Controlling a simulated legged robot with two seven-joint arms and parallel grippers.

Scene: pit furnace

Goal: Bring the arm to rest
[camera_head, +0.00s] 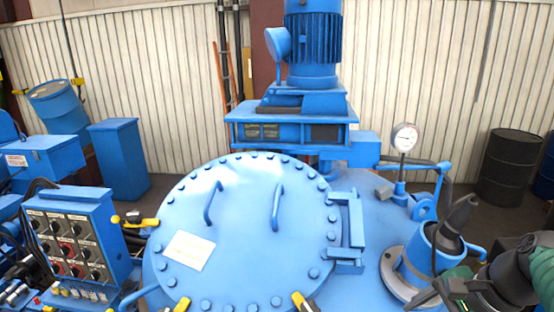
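My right arm comes in at the lower right corner, dark grey with a green section. Its gripper (432,294) is at the bottom edge, just below a blue cylindrical port (414,262) with a dark tapered piece (458,216) sticking out of its top. The fingers are dark and partly cut off, so I cannot tell whether they are open or shut. I cannot make out anything held in them. My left gripper is not in view.
A round blue furnace lid (235,250) with two handles and a paper label (188,250) fills the middle. A motor (313,50) stands behind it. A pressure gauge (404,138) stands right. A control box (72,240) is left. A black drum (511,168) stands back right.

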